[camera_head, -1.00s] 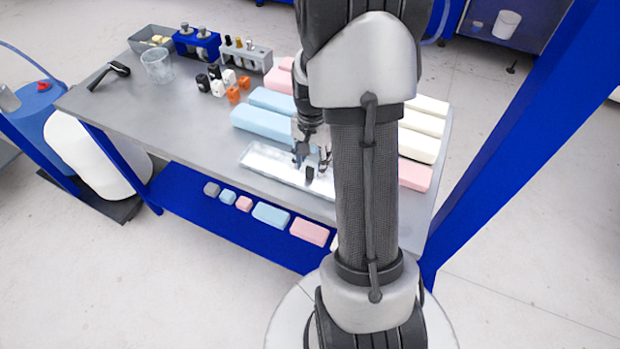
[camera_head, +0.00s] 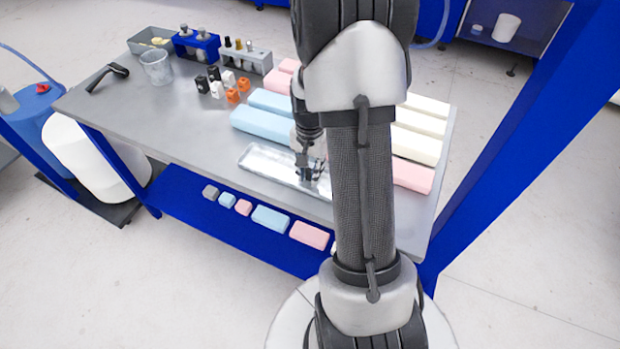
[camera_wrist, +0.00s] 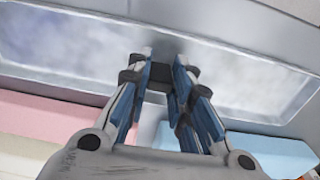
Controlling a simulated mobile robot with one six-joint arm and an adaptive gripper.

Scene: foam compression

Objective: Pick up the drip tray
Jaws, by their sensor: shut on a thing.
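The drip tray (camera_head: 268,162) is a long, shallow, shiny metal tray lying near the front edge of the grey table, its right part hidden behind my arm. It fills the upper part of the wrist view (camera_wrist: 70,50). My gripper (camera_head: 312,172) is down at the tray in the head view. The exact contact at the fingertips is hard to see.
Blue foam blocks (camera_head: 262,124), pink blocks (camera_head: 412,176) and cream blocks (camera_head: 416,145) lie behind and right of the tray. A clear beaker (camera_head: 157,68) and small black, white and orange pieces (camera_head: 232,96) stand farther left. The table's left front is bare.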

